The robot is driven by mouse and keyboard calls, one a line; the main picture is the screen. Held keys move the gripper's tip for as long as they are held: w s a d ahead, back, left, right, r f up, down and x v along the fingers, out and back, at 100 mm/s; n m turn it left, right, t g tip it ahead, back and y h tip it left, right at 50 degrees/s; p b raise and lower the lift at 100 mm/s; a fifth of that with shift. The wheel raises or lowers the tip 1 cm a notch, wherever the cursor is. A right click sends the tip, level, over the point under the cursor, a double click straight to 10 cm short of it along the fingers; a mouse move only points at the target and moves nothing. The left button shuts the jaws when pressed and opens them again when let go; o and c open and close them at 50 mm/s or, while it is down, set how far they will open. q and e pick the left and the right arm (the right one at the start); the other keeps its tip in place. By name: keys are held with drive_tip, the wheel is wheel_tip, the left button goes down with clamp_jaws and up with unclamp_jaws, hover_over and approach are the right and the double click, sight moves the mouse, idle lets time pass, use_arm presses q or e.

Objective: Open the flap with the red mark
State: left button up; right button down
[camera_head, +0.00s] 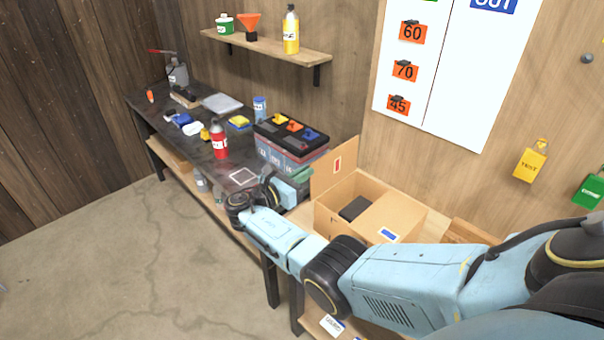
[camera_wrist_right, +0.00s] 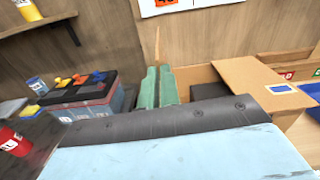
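A cardboard box (camera_head: 330,217) stands at the right end of the bench. Its flap with the red mark (camera_head: 335,167) stands up, roughly upright, on the box's left side. A flap with a blue mark (camera_head: 385,222) lies flat over the right part; it also shows in the right wrist view (camera_wrist_right: 250,82). A dark object (camera_head: 353,208) sits inside the open part. My right gripper (camera_head: 301,176) is at the red-marked flap's near left edge. Its green fingers (camera_wrist_right: 158,88) look close together, with the flap edge-on just beyond them. I cannot tell whether they touch it. My left gripper is out of view.
A battery (camera_head: 288,145) with coloured caps stands left of my right gripper. A red bottle (camera_head: 219,140) and small items stand farther left on the dark bench (camera_head: 185,135). A shelf (camera_head: 268,47) and a white board (camera_head: 455,70) are on the wall behind.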

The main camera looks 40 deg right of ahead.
drive_tip(key=c, duration=1.6)
unclamp_jaws()
drive_tip(key=shift+f, duration=0.1)
drive_tip(key=a, duration=0.4)
drive_tip(key=s+a+b, duration=0.1)
drive_tip(key=a, duration=0.4)
drive_tip(key=a+b, duration=0.1)
drive_tip(key=a, duration=0.3)
drive_tip(key=shift+s+a, duration=0.2)
drive_tip(key=shift+s, duration=0.2)
